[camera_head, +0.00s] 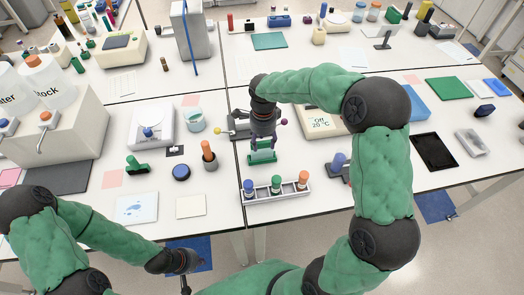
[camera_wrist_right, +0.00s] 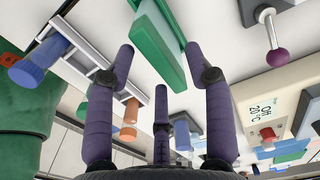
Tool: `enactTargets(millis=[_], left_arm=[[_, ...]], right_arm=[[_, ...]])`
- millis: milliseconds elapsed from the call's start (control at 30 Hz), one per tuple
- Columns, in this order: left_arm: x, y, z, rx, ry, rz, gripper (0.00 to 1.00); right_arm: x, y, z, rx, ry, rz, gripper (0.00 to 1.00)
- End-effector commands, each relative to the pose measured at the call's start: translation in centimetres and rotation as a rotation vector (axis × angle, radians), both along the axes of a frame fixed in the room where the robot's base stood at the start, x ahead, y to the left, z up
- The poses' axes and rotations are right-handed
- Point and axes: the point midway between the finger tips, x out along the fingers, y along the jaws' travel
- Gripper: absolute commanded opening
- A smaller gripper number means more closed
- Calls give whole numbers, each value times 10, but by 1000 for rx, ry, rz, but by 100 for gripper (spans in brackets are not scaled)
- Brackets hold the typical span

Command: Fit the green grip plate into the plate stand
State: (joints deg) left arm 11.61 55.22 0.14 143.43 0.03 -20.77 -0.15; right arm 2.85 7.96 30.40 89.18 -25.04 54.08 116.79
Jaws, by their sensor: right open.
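The green grip plate (camera_head: 263,156) is on the white table near its front edge, directly under my right gripper (camera_head: 263,138). In the right wrist view the plate (camera_wrist_right: 158,42) is a long green block beyond the fingertips. My right gripper (camera_wrist_right: 160,60) is open, its purple fingers spread with nothing between them; it looks apart from the plate. My left gripper (camera_head: 183,262) hangs low, off the table's front edge; its fingers are too small and dark to read. I cannot clearly make out which thing is the plate stand.
A pale rack (camera_head: 303,187) with blue, green and orange-capped pieces stands just in front of the plate. Behind the gripper is a grey device (camera_head: 238,124) with ball-ended levers. An orange-topped dark cylinder (camera_head: 209,155) stands to the left. A display unit (camera_head: 320,121) is at the right.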

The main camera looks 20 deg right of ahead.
Motion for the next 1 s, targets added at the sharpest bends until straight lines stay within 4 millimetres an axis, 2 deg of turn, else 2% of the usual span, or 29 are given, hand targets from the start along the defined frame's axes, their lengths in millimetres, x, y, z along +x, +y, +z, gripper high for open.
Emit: enactTargets(millis=[300,567,767,1000], left_arm=[[0,0,-9,0,0,0,0],[0,0,-9,0,0,0,0],[0,0,-9,0,0,0,0],[0,0,-9,0,0,0,0]], right_arm=[[-1,2,-43,1,3,0,53],[0,3,-46,1,1,0,53],[0,3,-46,1,2,0,0],[0,3,-46,1,1,0,0]])
